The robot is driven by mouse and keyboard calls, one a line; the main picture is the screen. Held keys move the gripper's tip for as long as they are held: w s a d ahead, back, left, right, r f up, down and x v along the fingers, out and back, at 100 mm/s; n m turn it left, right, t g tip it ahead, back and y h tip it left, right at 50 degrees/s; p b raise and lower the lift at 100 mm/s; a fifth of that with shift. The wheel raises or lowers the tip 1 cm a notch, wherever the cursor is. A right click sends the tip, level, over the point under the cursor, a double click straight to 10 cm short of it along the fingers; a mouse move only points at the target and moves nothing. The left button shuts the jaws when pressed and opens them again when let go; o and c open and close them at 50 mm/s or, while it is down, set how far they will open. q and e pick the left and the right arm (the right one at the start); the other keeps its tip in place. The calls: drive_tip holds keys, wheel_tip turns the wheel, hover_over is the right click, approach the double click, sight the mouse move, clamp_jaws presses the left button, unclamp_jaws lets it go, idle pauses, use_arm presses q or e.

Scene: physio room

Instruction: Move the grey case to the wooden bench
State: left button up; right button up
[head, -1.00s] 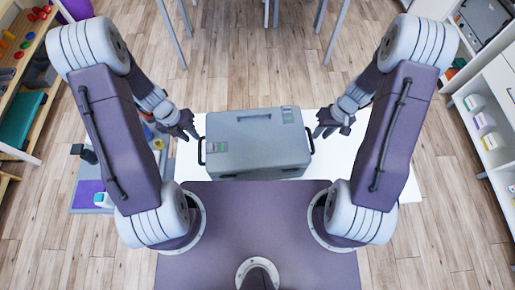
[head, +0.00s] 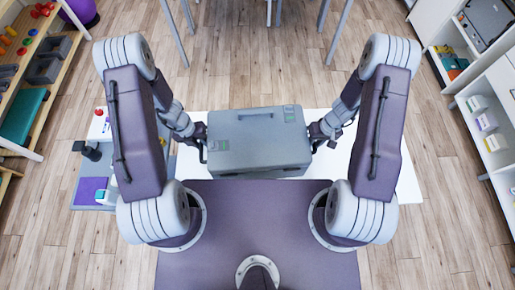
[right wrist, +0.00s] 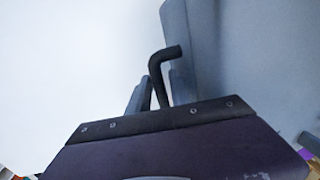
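The grey case (head: 259,143) stands closed on a white table (head: 370,165), with a handle on its lid and a black handle at each end. My left gripper (head: 201,147) is at the left end handle; its fingers are too small to read. My right gripper (head: 320,140) is at the right end handle. In the right wrist view, the black handle (right wrist: 160,72) lies between my close-set right fingers (right wrist: 160,97), which look shut on it. The case's grey side (right wrist: 245,60) fills the right of that view. I cannot make out a wooden bench.
A wooden shelf unit (head: 50,110) stands at far left and white shelves (head: 490,130) at far right. Grey legs (head: 325,35) stand beyond the table. Wooden floor is open between.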

use_arm(q)
drive_tip(key=shift+c, duration=0.4)
use_arm(e)
drive_tip(key=shift+c, duration=0.4)
use_arm(q)
clamp_jaws()
use_arm(e)
clamp_jaws()
use_arm(q)
drive_tip(key=shift+w, duration=0.1)
use_arm(e)
drive_tip(key=shift+w, duration=0.1)
